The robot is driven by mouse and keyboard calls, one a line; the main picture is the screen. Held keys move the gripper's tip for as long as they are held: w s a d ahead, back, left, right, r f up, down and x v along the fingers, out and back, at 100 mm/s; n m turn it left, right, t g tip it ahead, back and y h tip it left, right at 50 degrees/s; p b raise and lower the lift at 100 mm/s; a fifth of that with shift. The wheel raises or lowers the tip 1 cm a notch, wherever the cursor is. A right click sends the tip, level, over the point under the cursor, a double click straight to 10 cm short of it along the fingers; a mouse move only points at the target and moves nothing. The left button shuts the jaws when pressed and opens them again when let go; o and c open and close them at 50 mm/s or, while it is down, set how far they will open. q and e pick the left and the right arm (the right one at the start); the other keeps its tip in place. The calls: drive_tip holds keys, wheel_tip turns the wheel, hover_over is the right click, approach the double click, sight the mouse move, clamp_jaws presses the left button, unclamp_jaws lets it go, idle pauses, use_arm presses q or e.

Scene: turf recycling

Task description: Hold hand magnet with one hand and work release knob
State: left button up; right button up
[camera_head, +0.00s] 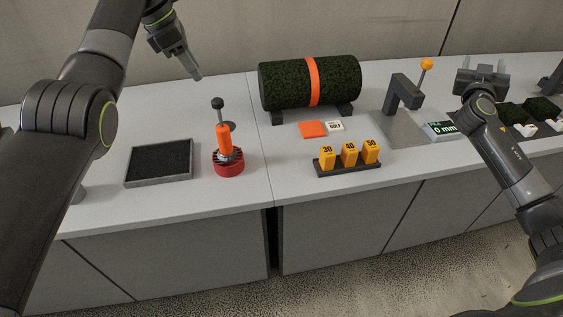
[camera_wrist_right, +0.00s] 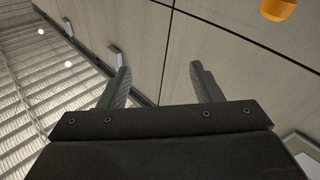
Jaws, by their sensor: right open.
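The hand magnet stands upright on the left counter, with an orange handle (camera_head: 224,139) and a red ribbed base (camera_head: 229,166). A black ball knob (camera_head: 217,103) on a thin stem rises above the handle and seems to belong to it. My left gripper (camera_head: 196,75) hangs above and to the left of the knob, apart from it, pointing down; its fingers show edge-on. My right gripper (camera_head: 481,73) is raised over the right counter, far from the magnet. In the right wrist view its two fingers (camera_wrist_right: 163,88) stand apart with nothing between them.
A tray of dark granules (camera_head: 160,181) lies left of the magnet. A green turf roll with an orange band (camera_head: 312,80) sits behind. Numbered yellow blocks (camera_head: 349,155) stand on a rack. A grey stand (camera_head: 402,92), an orange ball (camera_head: 427,64) and a gauge (camera_head: 440,129) are to the right.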

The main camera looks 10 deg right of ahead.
drive_tip(key=w+a+f+m+y, duration=0.5)
drive_tip(key=w+a+f+y, duration=0.2)
drive_tip(key=a+f, duration=0.5)
drive_tip(key=m+y, duration=1.7)
drive_tip(key=y, duration=0.1)
approach(219, 134)
drive_tip(key=w+a, duration=0.2)
drive_tip(key=w, duration=0.1)
drive_tip(key=w+a+f, duration=0.1)
drive_tip(key=w+a, duration=0.1)
drive_tip(key=w, duration=0.2)
drive_tip(key=w+a+f, duration=0.1)
drive_tip(key=w+a, duration=0.1)
drive_tip(key=w, duration=0.2)
drive_tip(key=shift+w+a+f, duration=0.1)
drive_tip(key=shift+w, duration=0.05)
